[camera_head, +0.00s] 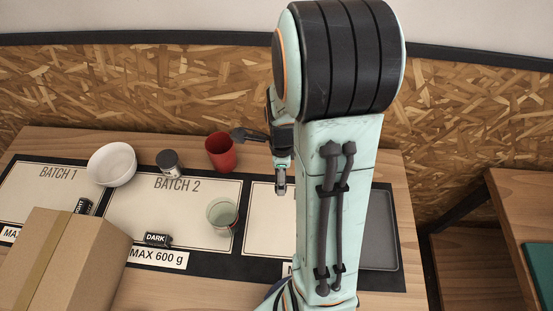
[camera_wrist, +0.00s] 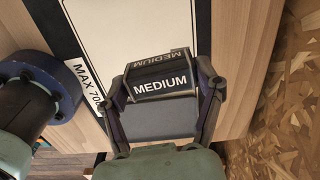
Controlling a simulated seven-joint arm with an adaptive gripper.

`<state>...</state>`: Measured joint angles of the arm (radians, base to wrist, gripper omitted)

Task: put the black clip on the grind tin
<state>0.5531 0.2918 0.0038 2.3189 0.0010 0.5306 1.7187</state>
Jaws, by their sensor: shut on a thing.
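In the wrist view, my gripper (camera_wrist: 164,92) is shut on a black block (camera_wrist: 160,85) with white "MEDIUM" lettering, which spans between its two fingers. It is the only black piece between the fingers; I cannot tell from its shape whether it is a clip. In the head view, my gripper (camera_head: 281,188) points down over the right part of the table, and my arm hides most of what is around it. A small dark-topped tin (camera_head: 170,163) with a pale label stands upright at the back of the Batch 2 mat, apart from my gripper, probably the grind tin.
A red cup (camera_head: 220,153), a white bowl (camera_head: 112,164) and a pale green cup (camera_head: 222,213) stand left of my arm. A dark piece (camera_head: 248,134) lies beside the red cup. A "DARK" block (camera_head: 158,240) and cardboard box (camera_head: 66,262) are in front. A grey tray (camera_head: 381,230) is right.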

